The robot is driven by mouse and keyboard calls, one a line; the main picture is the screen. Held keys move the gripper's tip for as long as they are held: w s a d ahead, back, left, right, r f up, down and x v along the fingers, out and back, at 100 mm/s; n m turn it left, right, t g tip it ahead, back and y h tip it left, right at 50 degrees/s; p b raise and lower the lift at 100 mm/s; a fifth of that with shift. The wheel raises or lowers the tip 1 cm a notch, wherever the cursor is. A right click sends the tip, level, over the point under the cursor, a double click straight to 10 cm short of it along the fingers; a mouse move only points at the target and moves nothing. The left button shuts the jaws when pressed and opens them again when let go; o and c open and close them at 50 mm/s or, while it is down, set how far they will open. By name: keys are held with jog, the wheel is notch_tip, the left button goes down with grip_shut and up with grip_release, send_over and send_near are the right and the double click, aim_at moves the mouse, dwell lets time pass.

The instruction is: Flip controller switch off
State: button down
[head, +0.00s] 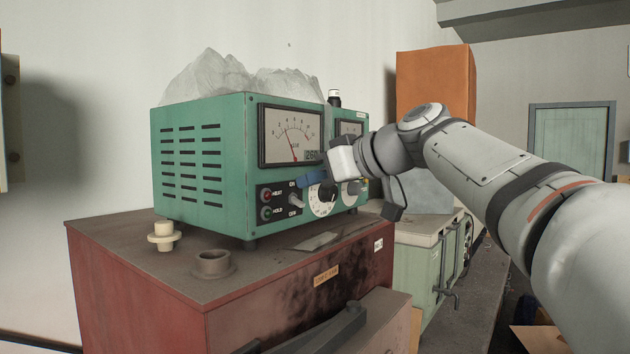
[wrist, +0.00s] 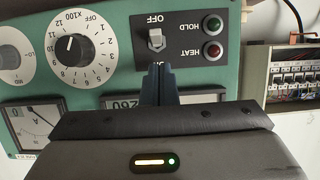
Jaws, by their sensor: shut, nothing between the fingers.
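The controller is a green metal box (head: 203,165) with side vents, two meters and a black switch panel. Its small metal toggle switch (head: 297,201) sits beside the red and green lamps, between the ON and OFF labels. The wrist view shows this panel upside down, with the switch (wrist: 156,39) near the OFF label. I cannot tell clearly which way the lever leans. My gripper (head: 302,182) is shut and empty, its blue fingers together at the ON side of the switch. In the wrist view its fingertips (wrist: 158,68) are close to the lever; contact is unclear.
A white dial (head: 321,207) with a black knob is just right of the switch. The box stands on a rusty red cabinet (head: 140,260), with a cream spool (head: 163,237) and a brown ring (head: 213,264) in front. Crumpled clear plastic (head: 240,78) lies on top.

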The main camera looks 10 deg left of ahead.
jog(key=shift+d, duration=0.25)
jog(key=b+v, duration=0.1)
jog(key=v, duration=0.6)
jog(key=shift+s, duration=0.2)
jog(key=shift+d, duration=0.1)
jog(key=d+f+m+h, duration=0.4)
jog(key=f+m, duration=0.1)
jog(key=f, duration=0.8)
jog(key=s+d+f+m+g+h, duration=0.1)
jog(key=s+d+f, duration=0.3)
jog(key=f, duration=0.6)
jog(key=s+d+f+m+g+h, duration=0.1)
jog(key=s+d+f+m+h, duration=0.3)
jog(key=s+f, duration=0.5)
jog(key=s+d+f+m+g+h+p, duration=0.1)
jog(key=s+d+f, duration=0.4)
jog(key=f, duration=0.8)
jog(key=shift+s+d+m+g+h, duration=0.35)
jog(key=shift+s+m+g+h, duration=0.25)
jog(key=shift+h, duration=0.6)
